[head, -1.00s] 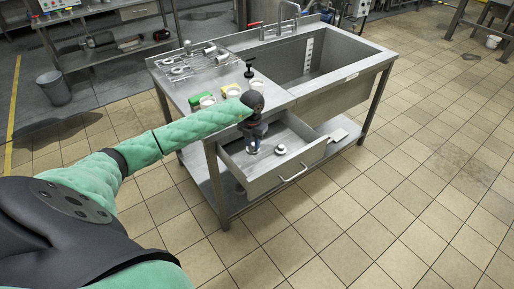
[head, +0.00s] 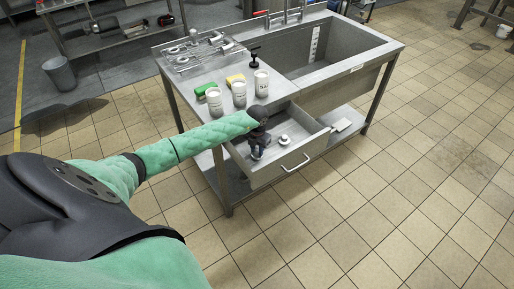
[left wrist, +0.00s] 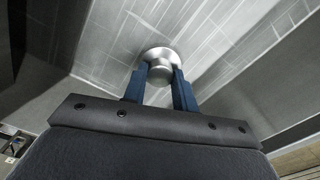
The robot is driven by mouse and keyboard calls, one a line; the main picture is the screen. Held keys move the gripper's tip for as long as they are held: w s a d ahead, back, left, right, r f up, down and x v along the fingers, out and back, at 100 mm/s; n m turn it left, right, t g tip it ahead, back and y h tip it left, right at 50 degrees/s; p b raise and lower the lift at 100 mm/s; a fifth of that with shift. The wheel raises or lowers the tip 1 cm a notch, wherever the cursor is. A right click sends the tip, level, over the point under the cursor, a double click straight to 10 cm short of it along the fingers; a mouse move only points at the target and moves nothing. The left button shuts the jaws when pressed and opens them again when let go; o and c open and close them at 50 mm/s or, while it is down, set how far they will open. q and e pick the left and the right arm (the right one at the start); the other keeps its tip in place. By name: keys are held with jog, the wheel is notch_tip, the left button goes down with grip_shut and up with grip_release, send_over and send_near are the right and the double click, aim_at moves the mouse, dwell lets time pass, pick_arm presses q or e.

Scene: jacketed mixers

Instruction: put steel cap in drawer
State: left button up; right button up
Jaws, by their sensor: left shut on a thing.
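The steel cap (left wrist: 159,68) is round and shiny, and shows between the blue fingers of my left gripper (left wrist: 160,88) in the left wrist view. The fingers are shut on it. In the head view my left gripper (head: 257,154) points down inside the open drawer (head: 290,163), in its left part; the held cap is hidden there. I cannot tell whether the cap touches the drawer floor. My right gripper is not in view.
Another small round metal piece (head: 284,140) lies in the drawer, right of the gripper. The tiled floor ahead is clear.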

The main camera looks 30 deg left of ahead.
pick_arm(q)
jog(key=shift+f, duration=0.1)
jog(key=o, duration=1.1)
jog(key=shift+c, duration=0.2)
